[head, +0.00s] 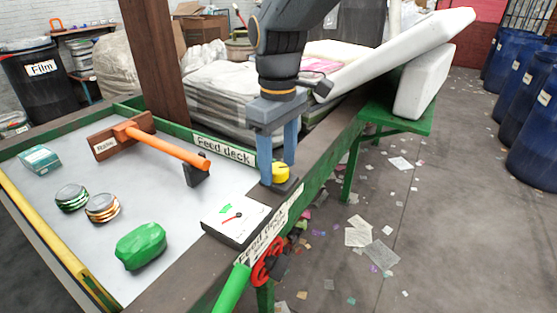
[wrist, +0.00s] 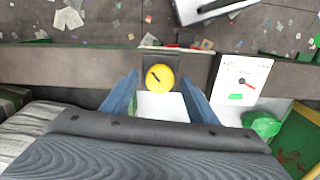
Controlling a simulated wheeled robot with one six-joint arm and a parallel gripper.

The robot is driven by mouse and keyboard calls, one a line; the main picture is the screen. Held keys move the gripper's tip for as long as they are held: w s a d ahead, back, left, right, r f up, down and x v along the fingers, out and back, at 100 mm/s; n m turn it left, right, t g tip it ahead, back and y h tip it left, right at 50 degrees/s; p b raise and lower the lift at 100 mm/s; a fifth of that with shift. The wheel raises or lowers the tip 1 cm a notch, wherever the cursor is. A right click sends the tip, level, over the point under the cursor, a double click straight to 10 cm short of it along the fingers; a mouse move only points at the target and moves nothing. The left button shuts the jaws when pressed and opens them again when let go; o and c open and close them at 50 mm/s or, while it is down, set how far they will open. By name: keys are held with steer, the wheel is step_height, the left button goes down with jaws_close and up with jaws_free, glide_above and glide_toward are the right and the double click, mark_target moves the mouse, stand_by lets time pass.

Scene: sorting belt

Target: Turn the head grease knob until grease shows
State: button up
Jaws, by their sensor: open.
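The yellow knob (head: 281,173) sits on a dark base on the green-sided deck's edge. In the wrist view the knob (wrist: 161,77) is round, with a short black mark slanting across its face. My gripper (head: 277,170) points down over it, open, with one blue finger on either side. In the wrist view my gripper's (wrist: 160,80) fingertips flank the knob with a visible gap on each side, so it is not gripped. I see no grease around the knob. Whether this is the head grease knob is not labelled in view.
A white gauge panel (head: 238,217) with a red needle and green mark stands beside the knob. The feed deck (head: 155,185) holds an orange-handled rake (head: 165,145), cans and a green bundle (head: 141,246). A red handwheel (head: 266,262) is below the gauge.

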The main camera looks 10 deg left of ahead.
steer(key=c, duration=1.1)
steer(key=shift+o, duration=0.3)
steer(key=shift+m+p, duration=0.4)
steer(key=shift+p, duration=0.05)
steer(key=m+p, duration=0.2)
steer(key=shift+r+m+p, duration=0.15)
steer(key=shift+m+p, duration=0.15)
steer(key=shift+p, duration=0.1)
steer(key=shift+m+p, duration=1.45)
steer(key=shift+m, duration=0.25)
steer(key=o, duration=1)
